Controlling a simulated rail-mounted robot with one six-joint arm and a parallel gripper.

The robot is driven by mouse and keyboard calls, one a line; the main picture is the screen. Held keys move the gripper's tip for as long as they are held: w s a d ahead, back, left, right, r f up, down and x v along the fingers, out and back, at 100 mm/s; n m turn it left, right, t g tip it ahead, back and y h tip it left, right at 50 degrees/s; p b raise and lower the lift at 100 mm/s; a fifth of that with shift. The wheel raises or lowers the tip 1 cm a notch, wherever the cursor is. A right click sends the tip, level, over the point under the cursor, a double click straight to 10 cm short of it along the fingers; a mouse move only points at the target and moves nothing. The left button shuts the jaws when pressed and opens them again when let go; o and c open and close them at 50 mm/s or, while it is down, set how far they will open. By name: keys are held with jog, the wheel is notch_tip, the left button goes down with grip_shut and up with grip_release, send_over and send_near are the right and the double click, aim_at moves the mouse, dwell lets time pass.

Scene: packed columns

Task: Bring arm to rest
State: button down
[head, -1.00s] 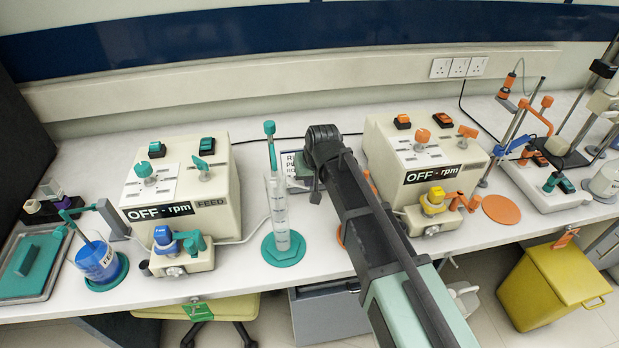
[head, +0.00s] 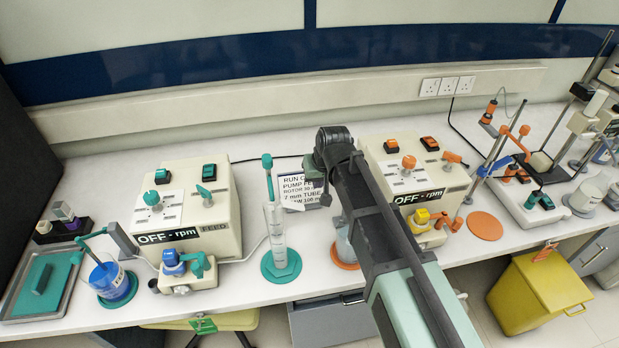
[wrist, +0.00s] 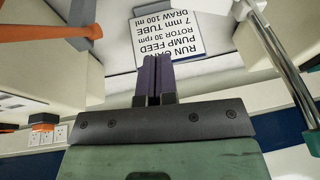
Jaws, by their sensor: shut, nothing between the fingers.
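My arm reaches in from the lower right of the head view and ends above the bench between the two pump boxes. My gripper (wrist: 154,62) shows in the wrist view with its two dark fingers together and nothing between them. In the head view the gripper's fingertips are hard to make out beside the dark wrist. A printed card (head: 291,186) stands at the back of the bench, just left of my wrist; it also shows upside down in the wrist view (wrist: 180,32), beyond the fingertips.
The left pump box (head: 190,215) reads OFF, as does the right pump box (head: 415,172). A measuring cylinder (head: 275,230) on a teal base stands just left of my arm. A blue-filled beaker (head: 109,282) is at left. A yellow bin (head: 540,285) stands at lower right.

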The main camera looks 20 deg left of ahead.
jog(key=p+v, duration=0.1)
jog(key=v, duration=0.2)
jog(key=p+v, duration=0.1)
jog(key=v, duration=0.1)
jog(key=shift+w+d+r+p, duration=0.1)
jog(key=shift+w+d+p, duration=0.05)
jog(key=shift+d+p, duration=0.25)
jog(key=s+d+f+m+g+h, duration=0.1)
jog(key=s+d, duration=0.5)
jog(key=d, duration=0.9)
jog(key=s+d+f+m+g+h+b, duration=0.1)
jog(key=s+d+m, duration=0.3)
jog(key=d, duration=1.2)
jog(key=s, duration=0.2)
jog(key=shift+s+m+h, duration=0.3)
jog(key=shift+s+h, duration=0.05)
jog(key=shift+h, duration=0.05)
